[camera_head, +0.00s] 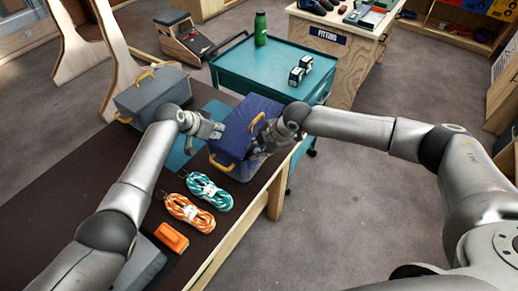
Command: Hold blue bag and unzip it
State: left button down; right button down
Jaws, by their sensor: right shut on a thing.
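The blue bag (234,143) sits upright near the right edge of the dark-topped table, with orange handles at its ends and its lid looking closed. My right gripper (259,146) is shut on the blue bag at its right side, close to the upper edge. The zipper pull is too small or hidden to make out. My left gripper (217,131) is at the bag's left side, close to its upper edge. I cannot tell whether it touches the bag or how far its fingers are apart.
A grey bag (150,95) stands behind to the left. An orange rope (189,213), a teal rope (210,191) and an orange block (171,237) lie in front on the dark table (90,180). A teal cart (262,62) with a green bottle (260,28) stands behind.

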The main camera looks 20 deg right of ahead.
pick_arm(q)
jog(key=shift+a+f, duration=0.1)
jog(key=shift+f, duration=0.2)
pick_arm(e)
jog(key=shift+r, duration=0.1)
